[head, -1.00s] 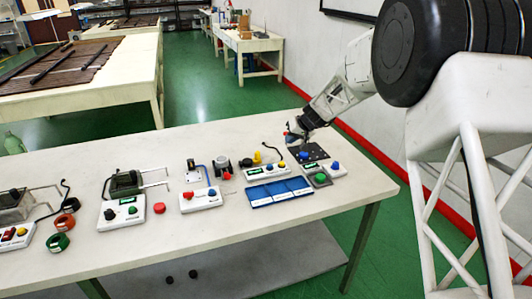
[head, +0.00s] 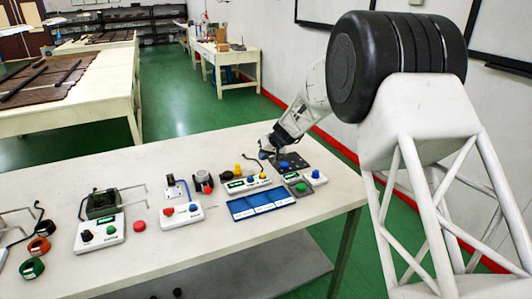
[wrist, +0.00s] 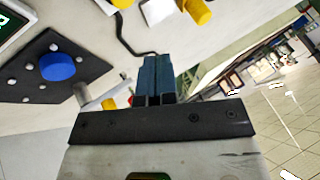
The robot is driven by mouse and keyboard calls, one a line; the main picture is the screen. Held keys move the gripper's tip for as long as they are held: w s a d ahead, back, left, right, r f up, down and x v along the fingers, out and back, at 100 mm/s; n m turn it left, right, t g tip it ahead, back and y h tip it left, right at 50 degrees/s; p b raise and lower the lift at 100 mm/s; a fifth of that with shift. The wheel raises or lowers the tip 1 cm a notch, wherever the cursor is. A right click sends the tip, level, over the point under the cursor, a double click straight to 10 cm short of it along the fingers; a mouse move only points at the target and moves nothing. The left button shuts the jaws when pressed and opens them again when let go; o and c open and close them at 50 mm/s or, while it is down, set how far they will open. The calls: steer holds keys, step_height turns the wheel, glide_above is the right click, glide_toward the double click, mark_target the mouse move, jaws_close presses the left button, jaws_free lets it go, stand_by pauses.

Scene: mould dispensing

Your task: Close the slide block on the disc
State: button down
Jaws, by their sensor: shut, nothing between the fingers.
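A black plate (wrist: 28,90) with white studs carries a round blue disc (wrist: 57,67), at the left of the wrist view. In the head view the black plate (head: 300,166) and its blue disc (head: 284,164) lie near the table's right end. I cannot pick out a separate slide block for certain. My gripper (wrist: 159,62) is shut and empty, its dark blue fingers together, to the right of the plate in the wrist view. In the head view my gripper (head: 266,152) is low beside the plate's left side; whether it touches anything is unclear.
A dark cable (wrist: 124,35) runs close to my fingers. The table's front strip is clear.

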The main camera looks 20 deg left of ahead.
mark_target(237, 170)
steer(key=x, duration=0.6)
steer(key=shift+f, duration=0.1)
steer(key=shift+s+a, duration=0.65)
steer(key=shift+a, duration=0.3)
steer(key=shift+s+a, duration=0.45)
steer(key=shift+a, duration=0.3)
steer(key=shift+s+a, duration=0.3)
steer(key=shift+a, duration=0.2)
